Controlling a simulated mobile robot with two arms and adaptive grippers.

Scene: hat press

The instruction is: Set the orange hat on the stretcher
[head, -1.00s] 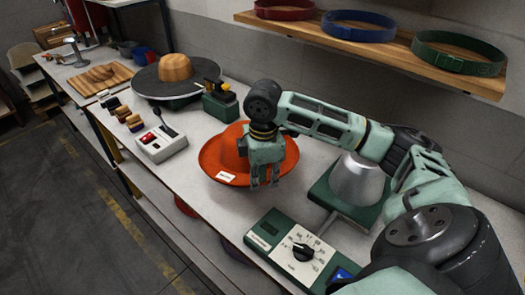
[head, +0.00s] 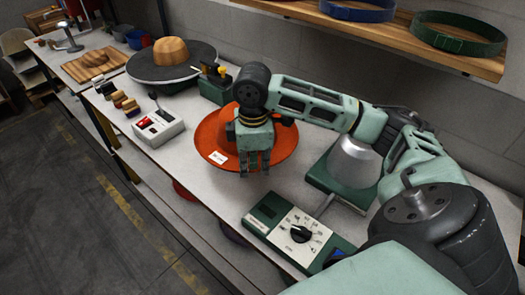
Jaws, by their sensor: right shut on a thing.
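The orange hat (head: 285,153) is on the white bench, brim spread wide, with a white label (head: 217,157) on the brim. My right gripper (head: 255,164) reaches down over the hat and is shut on it; the gripper hides much of the crown and the exact grip. A silver rounded form (head: 352,162) on a green base (head: 325,178), with a rod at its front, stands to the right of the hat and looks like the stretcher. It is bare, and my right arm passes in front of its top. My left gripper is not in view.
A dial control box (head: 298,232) sits at the bench's front right. A grey disc with a wooden block (head: 171,50), a small green device (head: 214,84) and a white switch box (head: 158,128) stand to the left. A shelf (head: 400,38) with belts overhangs the back.

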